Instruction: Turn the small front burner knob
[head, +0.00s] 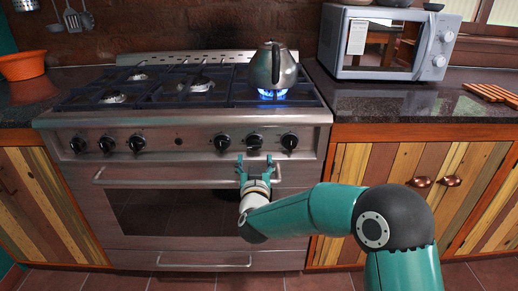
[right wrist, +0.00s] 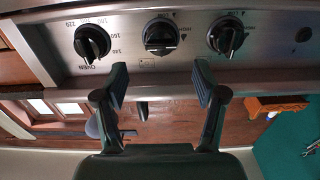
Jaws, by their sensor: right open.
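The stove front carries a row of black knobs. One knob (head: 254,141) is right above my right gripper (head: 255,161). In the right wrist view this knob (right wrist: 160,36) lies ahead between the fingers of the open gripper (right wrist: 160,84), with nothing held. The fingertips appear short of the knob, not touching it. Neighbouring knobs are the one to its left (head: 222,142) and the one to its right (head: 289,140), marked OVEN in the wrist view. Which knob serves the small front burner I cannot read. My left gripper is out of view.
A kettle (head: 274,68) stands over a lit blue flame (head: 272,94) at the right of the cooktop. The oven handle bar (head: 160,182) runs close by the gripper. A microwave (head: 388,43) and an orange bowl (head: 22,65) stand on the counters.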

